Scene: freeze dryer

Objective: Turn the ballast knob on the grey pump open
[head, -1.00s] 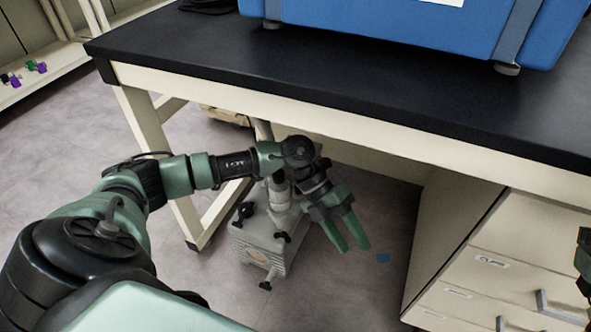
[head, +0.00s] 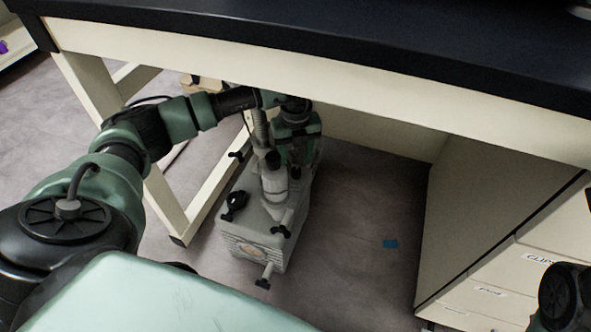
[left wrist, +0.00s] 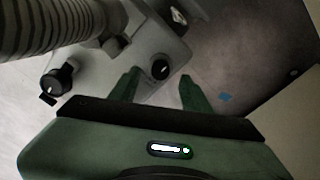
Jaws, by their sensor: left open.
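The grey pump (head: 262,240) stands on the floor under the bench. My left gripper (head: 298,152) is above its far part in the head view, pointing down, fingertips hard to make out. In the left wrist view my left gripper (left wrist: 157,88) is open and empty. A round black knob (left wrist: 160,69) with a white mark sits on the pump (left wrist: 150,40), in line with the gap between the fingers and apart from both. A second black knob (left wrist: 58,80) is farther left; it seems to be the knob (head: 236,203) on the pump's left in the head view. No label tells which is the ballast knob.
A ribbed hose (left wrist: 50,28) runs close to the left gripper. The dark bench top (head: 330,50) is above the pump, with a bench leg (head: 160,195) at left and a drawer cabinet (head: 480,240) at right. Open floor (head: 365,220) lies right of the pump.

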